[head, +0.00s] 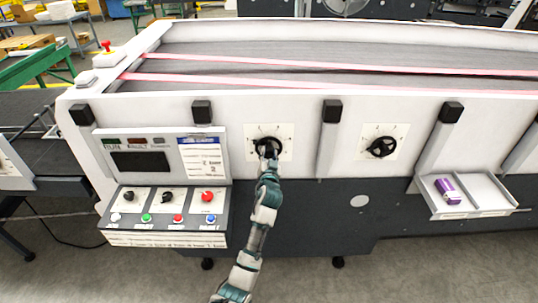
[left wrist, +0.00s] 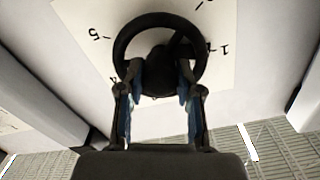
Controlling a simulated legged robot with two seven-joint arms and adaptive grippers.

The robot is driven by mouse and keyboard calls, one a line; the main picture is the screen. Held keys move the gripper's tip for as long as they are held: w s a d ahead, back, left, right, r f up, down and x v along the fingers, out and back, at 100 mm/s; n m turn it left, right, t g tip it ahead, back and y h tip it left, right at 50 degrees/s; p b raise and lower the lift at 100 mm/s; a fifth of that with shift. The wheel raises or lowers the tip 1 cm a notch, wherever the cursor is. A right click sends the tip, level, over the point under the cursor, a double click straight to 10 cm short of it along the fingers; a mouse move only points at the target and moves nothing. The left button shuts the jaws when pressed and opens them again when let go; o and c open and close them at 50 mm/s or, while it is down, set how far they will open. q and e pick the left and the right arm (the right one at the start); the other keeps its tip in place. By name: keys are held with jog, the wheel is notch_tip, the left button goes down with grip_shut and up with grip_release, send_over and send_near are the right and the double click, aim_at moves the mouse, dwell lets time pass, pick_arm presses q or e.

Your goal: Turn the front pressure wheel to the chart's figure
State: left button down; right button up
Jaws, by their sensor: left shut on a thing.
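A black handwheel (head: 278,142) sits on a white dial plate (head: 285,130) on the machine's side wall. My left gripper (head: 268,153) is at this wheel, reaching up from below. In the left wrist view the gripper (left wrist: 160,75) is shut on the wheel's lower part, and the wheel's rim (left wrist: 160,19) shows above the fingers. The dial (left wrist: 90,15) carries marks with figures such as 5, 4 and 1, seen upside down; fingers and wheel hide others. A chart sheet (head: 201,158) with a blue header hangs on the control panel; its print is too small to read. My right gripper is out of view.
A second black handwheel (head: 382,147) is on its own plate to the right. A control box (head: 165,215) with knobs and coloured buttons juts out at left. A tray (head: 480,205) with a purple item (head: 448,190) juts out at right.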

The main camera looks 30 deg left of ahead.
pick_arm(q)
jog(key=shift+m+p, duration=0.3)
jog(key=c, duration=0.8)
grip_release()
jog(key=shift+o, duration=0.2)
jog(key=shift+d, duration=0.1)
jog(key=v, duration=1.2)
jog(key=shift+w+f, duration=0.1)
